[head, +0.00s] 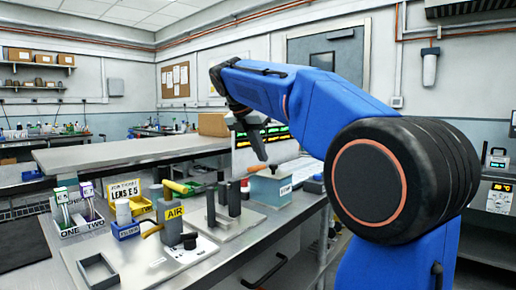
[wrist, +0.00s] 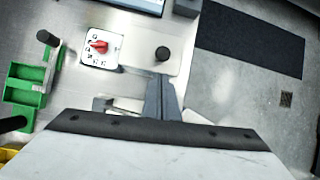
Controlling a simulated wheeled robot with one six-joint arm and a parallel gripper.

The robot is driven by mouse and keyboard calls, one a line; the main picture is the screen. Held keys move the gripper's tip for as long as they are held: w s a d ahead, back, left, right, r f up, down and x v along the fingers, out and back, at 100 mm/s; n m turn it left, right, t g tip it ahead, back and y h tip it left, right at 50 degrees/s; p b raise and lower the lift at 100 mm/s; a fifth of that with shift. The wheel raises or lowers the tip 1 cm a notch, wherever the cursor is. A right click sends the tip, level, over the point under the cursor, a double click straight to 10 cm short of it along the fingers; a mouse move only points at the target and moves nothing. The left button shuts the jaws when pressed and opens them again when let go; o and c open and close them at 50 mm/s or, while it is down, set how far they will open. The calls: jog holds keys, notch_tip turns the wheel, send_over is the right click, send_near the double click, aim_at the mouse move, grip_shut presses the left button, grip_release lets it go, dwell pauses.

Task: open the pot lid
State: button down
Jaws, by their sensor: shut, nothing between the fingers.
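A small blue-grey box with a paler top and a dark knob, which looks like the pot (head: 268,190) with its lid (head: 270,177), stands near the right edge of the bench. The lid appears to sit on the pot. My gripper (head: 262,157) hangs tilted just above and to the left of the lid's knob, apart from it as far as I can see. In the wrist view my gripper (wrist: 163,100) is shut and empty. A round black knob (wrist: 162,53) shows beyond its fingertips; I cannot tell surely whether it is the lid's.
A red dial (wrist: 100,46) on a white plate lies near the gripper, with green bins (wrist: 25,90) to the left. Dark upright posts (head: 234,198) stand left of the pot. An AIR-labelled bottle (head: 172,215) and a square frame (head: 97,271) are nearer. Floor lies beyond the bench's right edge.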

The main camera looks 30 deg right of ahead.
aim_at(271, 176)
jog(key=shift+x, duration=2.85)
jog(key=shift+s+r, duration=0.1)
jog(key=shift+r, duration=0.1)
jog(key=shift+y, duration=0.3)
jog(key=shift+d+r, duration=0.1)
jog(key=shift+r, duration=0.05)
